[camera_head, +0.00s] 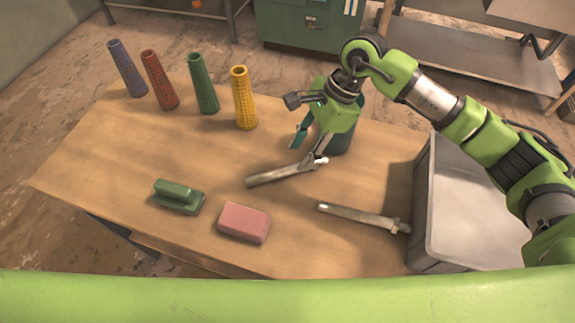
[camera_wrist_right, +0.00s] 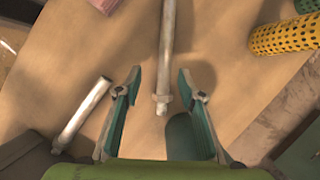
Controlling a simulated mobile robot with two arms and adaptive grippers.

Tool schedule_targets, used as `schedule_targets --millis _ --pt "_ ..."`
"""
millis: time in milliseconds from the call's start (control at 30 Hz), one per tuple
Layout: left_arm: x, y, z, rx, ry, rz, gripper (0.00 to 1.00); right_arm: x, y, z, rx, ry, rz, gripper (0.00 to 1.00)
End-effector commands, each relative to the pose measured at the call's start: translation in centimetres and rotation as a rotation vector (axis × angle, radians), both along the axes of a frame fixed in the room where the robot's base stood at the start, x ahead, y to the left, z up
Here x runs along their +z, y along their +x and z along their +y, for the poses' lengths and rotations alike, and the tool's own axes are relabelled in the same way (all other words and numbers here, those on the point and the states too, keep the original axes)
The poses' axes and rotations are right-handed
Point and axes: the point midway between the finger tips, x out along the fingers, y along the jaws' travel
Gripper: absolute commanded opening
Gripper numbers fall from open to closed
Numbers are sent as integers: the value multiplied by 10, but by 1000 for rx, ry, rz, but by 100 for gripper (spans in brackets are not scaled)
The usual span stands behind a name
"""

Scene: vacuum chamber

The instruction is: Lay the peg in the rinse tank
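Two grey metal pegs show on the wooden table. One peg (camera_head: 280,174) is at mid-table, its collared end close to my right gripper (camera_head: 308,148). The other peg (camera_head: 357,215) lies nearer the front, its collared end beside a grey open tank (camera_head: 428,190). In the right wrist view, my right gripper (camera_wrist_right: 160,82) is open, with the first peg (camera_wrist_right: 167,45) running between and beyond its two fingers, apart from both. The second peg (camera_wrist_right: 82,112) lies to the left, outside the fingers. My left gripper is not in view.
Purple (camera_head: 127,68), red (camera_head: 159,79), green (camera_head: 203,83) and yellow (camera_head: 243,97) perforated cones stand at the back. A dark green cylinder (camera_head: 337,143) is behind my right gripper.

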Motion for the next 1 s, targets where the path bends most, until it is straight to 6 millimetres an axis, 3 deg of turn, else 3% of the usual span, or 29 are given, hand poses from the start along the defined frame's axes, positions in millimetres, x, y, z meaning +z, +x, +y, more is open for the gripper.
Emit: schedule_targets --millis 300,600,867,1000 --pt "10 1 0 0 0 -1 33 -25 -1 11 -1 1 2 36" --pt "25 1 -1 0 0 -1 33 -63 0 26 -1 2 3 36" --pt "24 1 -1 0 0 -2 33 -68 0 27 -1 1 0 36" --pt "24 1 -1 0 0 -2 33 -67 0 27 -1 1 0 5"
